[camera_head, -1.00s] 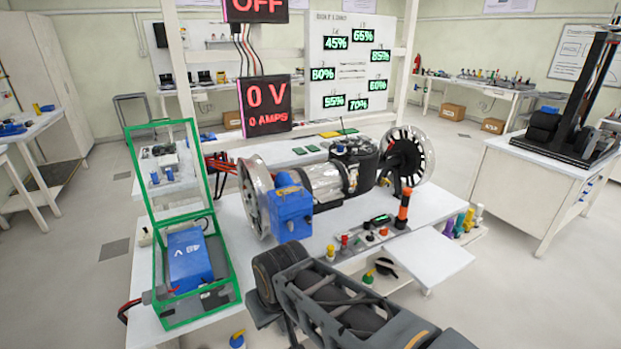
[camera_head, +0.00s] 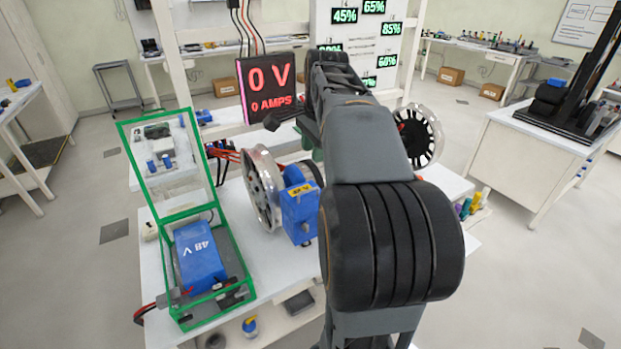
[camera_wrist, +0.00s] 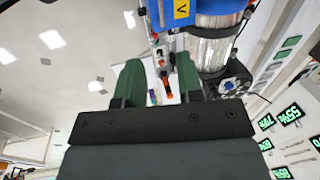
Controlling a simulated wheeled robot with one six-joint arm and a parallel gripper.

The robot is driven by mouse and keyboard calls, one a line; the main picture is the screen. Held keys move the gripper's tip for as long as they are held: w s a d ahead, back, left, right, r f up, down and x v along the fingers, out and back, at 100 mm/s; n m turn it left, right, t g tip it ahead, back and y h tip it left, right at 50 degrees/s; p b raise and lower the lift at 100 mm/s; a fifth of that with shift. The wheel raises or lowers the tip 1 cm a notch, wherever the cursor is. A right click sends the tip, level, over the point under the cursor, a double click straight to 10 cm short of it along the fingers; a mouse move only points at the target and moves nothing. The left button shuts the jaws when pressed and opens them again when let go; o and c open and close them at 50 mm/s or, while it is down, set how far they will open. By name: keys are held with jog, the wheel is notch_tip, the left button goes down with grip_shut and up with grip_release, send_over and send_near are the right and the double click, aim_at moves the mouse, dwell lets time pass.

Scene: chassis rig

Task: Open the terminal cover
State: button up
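No part is clearly marked as the terminal cover. A blue box (camera_head: 302,212) with a yellow label stands on the bench next to a silver wheel rim (camera_head: 263,190); a cover on it cannot be made out. The box also shows at the top of the wrist view (camera_wrist: 182,12), beside a silver motor (camera_wrist: 213,45). My gripper (camera_wrist: 159,82) has its two green fingers apart with nothing held between them. It hangs above the bench, apart from the box. In the head view my arm hides most of the gripper and the motor.
A green-framed case (camera_head: 247,283) with its clear lid raised holds a blue 48 V battery (camera_head: 198,258) at left. A display (camera_head: 268,88) reads 0 V and 0 AMPS behind the bench. A black spoked wheel (camera_head: 420,137) stands at right.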

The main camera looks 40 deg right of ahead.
send_over(311, 200)
jog(key=shift+m, duration=0.3)
notch_tip(311, 200, down, 13)
jog(key=shift+w+r, duration=0.1)
grip_shut()
dwell(0.3)
